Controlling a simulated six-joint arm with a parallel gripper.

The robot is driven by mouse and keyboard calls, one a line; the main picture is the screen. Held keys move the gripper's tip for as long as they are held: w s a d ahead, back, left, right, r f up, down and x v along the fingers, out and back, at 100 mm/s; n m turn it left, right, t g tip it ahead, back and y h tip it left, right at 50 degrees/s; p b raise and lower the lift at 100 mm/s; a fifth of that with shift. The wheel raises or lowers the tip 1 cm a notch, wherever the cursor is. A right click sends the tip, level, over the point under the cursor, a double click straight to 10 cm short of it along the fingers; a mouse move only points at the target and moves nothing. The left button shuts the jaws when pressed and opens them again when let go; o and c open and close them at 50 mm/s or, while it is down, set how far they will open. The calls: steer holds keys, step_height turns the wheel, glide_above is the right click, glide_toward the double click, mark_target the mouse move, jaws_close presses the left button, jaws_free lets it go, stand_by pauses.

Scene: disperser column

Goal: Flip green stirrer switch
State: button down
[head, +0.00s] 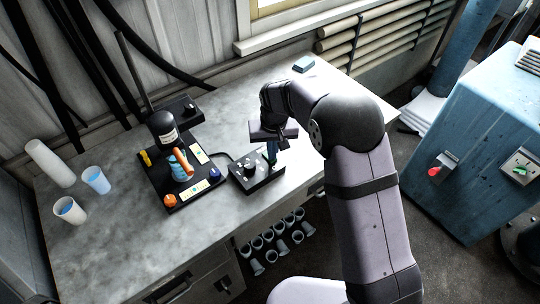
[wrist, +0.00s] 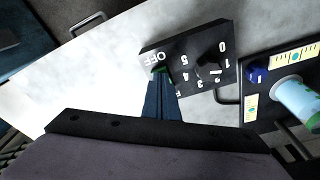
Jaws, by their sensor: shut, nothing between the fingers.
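The black control box (head: 256,172) lies on the workbench below my gripper. In the wrist view the box (wrist: 190,52) shows white "OFF" lettering and a black dial knob (wrist: 208,62) with numbers around it. A small bit of the green switch (wrist: 160,71) shows beside the lettering, right at my fingertips. My gripper (wrist: 160,76) is shut and empty, its blue fingers together over the switch end of the box. In the head view my gripper (head: 273,160) points down at the box's right end. The fingers hide most of the switch, so its position and any contact cannot be told.
The disperser (head: 165,150) with its orange coil and base stands just left of the box. Several cups, such as the blue cup (head: 97,180), stand at the bench's left. The bench (head: 120,240) is clear at front left.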

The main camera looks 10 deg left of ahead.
stand_by(0.3)
step_height(320, 180, up, 7)
steer(key=p, duration=0.5)
stand_by(0.4)
steer(key=shift+f, duration=0.1)
steer(key=s+d+f, duration=0.1)
steer(key=s+f, duration=0.1)
steer(key=s+d+f+n+g, duration=0.1)
steer(key=s, duration=0.2)
steer(key=s+d+f+g, duration=0.1)
steer(key=s+f, duration=0.1)
steer(key=s, duration=0.1)
steer(key=shift+s+d+f+n+h, duration=0.15)
steer(key=shift+d+f+n+h, duration=0.15)
steer(key=shift+d+n+h, duration=0.1)
steer(key=s+d+r+m+g, duration=0.1)
steer(key=s+d+r, duration=0.1)
steer(key=s+d, duration=0.6)
steer(key=s+d+r+m+g, duration=0.1)
steer(key=s+d+r, duration=0.1)
steer(key=s+d, duration=0.6)
steer(key=d+r+m, duration=0.1)
steer(key=r+m+t, duration=0.1)
steer(key=d+r+t+b, duration=0.1)
steer(key=shift+s+d+r+m, duration=0.15)
steer(key=shift+d+r+m, duration=0.15)
steer(key=shift+r+m, duration=0.1)
